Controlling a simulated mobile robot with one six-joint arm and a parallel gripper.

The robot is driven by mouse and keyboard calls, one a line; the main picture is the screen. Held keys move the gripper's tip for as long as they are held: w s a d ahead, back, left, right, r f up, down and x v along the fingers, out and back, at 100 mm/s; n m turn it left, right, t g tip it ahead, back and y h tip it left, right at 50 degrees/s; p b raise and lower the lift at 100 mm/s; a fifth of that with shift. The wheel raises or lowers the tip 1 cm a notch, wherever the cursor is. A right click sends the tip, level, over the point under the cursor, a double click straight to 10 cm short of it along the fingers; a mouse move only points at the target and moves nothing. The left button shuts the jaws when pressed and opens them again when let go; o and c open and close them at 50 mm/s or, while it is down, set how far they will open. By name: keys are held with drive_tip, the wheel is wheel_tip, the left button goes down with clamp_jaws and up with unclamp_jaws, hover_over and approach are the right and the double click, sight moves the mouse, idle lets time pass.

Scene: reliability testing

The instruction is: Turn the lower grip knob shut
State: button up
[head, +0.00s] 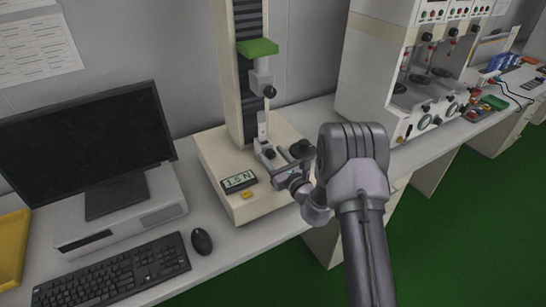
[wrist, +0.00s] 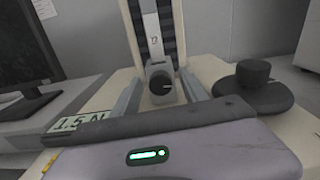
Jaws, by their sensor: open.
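The tester's lower grip knob (wrist: 160,84) is a dark grey round knob with a pale line across its face. In the wrist view it sits in the middle, below a pale strip (wrist: 152,30) marked 12. My gripper (wrist: 162,79) is open, with one finger to each side of the knob and visible gaps between. In the head view my gripper (head: 272,155) is at the lower grip, low on the tester (head: 215,150), and partly hides the knob. The upper grip (head: 261,76) with its black knob (head: 270,91) is above.
A wide black knob (wrist: 262,88) on a dark round base stands right of my gripper in the wrist view. A display (head: 239,181) reads 1.5 N. A monitor (head: 85,140), keyboard (head: 115,279) and mouse (head: 202,241) are left. A cabinet (head: 375,60) stands right.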

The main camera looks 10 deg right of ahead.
clamp_jaws()
drive_tip(key=shift+r+m+p, duration=0.25)
drive_tip(key=shift+m+p, duration=1)
drive_tip(key=shift+m, duration=0.25)
drive_tip(key=shift+d+f+m, duration=0.1)
drive_tip(key=shift+f+m, duration=0.15)
drive_tip(key=shift+m, duration=0.55)
unclamp_jaws()
drive_tip(key=p+v, duration=0.2)
drive_tip(key=v, duration=1.5)
drive_tip(key=shift+s+p, duration=0.2)
drive_tip(key=shift+p, duration=0.2)
